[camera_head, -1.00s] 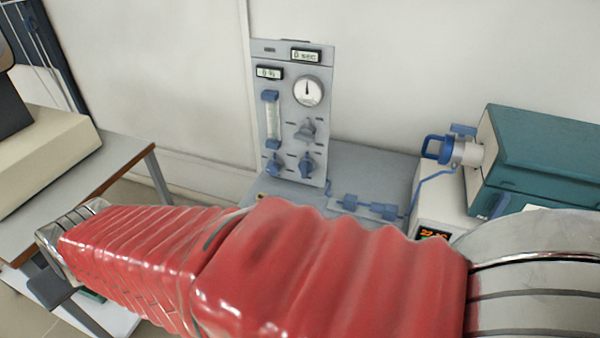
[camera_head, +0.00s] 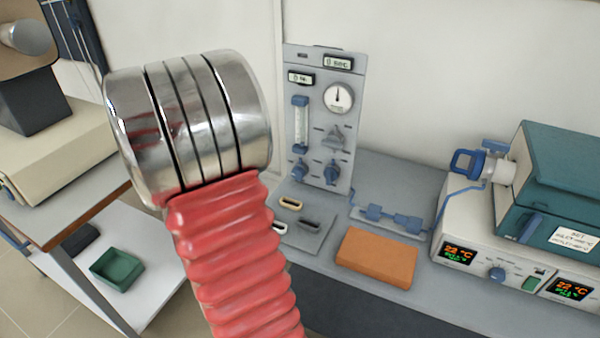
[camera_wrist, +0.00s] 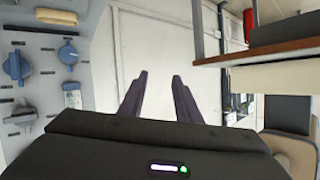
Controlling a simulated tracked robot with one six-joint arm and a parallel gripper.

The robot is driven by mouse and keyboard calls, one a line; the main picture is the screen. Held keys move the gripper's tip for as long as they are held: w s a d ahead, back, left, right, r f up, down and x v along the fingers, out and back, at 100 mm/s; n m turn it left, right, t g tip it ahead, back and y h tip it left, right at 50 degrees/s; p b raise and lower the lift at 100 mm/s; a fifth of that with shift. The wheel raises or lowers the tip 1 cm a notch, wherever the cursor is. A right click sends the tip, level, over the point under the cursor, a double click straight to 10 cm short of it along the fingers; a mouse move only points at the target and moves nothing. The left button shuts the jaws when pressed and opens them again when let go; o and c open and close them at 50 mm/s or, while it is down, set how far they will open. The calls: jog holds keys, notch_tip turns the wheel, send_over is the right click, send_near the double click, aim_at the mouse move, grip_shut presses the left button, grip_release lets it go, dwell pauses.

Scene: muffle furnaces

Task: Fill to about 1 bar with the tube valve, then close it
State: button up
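The grey gas panel (camera_head: 316,70) stands upright at the back of the bench in the head view. Its round dial gauge (camera_head: 338,97) shows a needle pointing roughly straight up. I cannot read which is the tube valve. In the wrist view the panel is at the left, with a blue knob (camera_wrist: 15,65), another blue knob (camera_wrist: 68,53) and the grey knob (camera_wrist: 20,117). My gripper (camera_wrist: 158,76) is open and empty, apart from the panel and right of the knobs.
The teal furnace (camera_head: 565,165) stands at the right, with a blue-handled end fitting (camera_head: 467,161). Blue tubing joins it to the panel. An orange block (camera_head: 375,257) lies on the bench. A side table with a green tray (camera_head: 117,269) is at the left.

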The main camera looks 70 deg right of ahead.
jog(key=s+d+f+m+g+h, duration=0.4)
jog(key=s+d, duration=0.4)
jog(key=s, duration=0.4)
jog(key=g+h, duration=0.3)
jog(key=g, duration=0.2)
send_near(328, 174)
jog(key=shift+m, duration=0.4)
jog(key=a, duration=0.6)
jog(key=shift+w+r, duration=0.2)
jog(key=shift+r, duration=0.1)
jog(key=shift+d, duration=0.1)
jog(key=d, duration=0.9)
jog(key=s+d, duration=0.1)
jog(key=d, duration=0.3)
jog(key=shift+s+d, duration=0.1)
jog(key=shift+d, duration=0.25)
jog(key=shift+c, duration=0.2)
grip_shut()
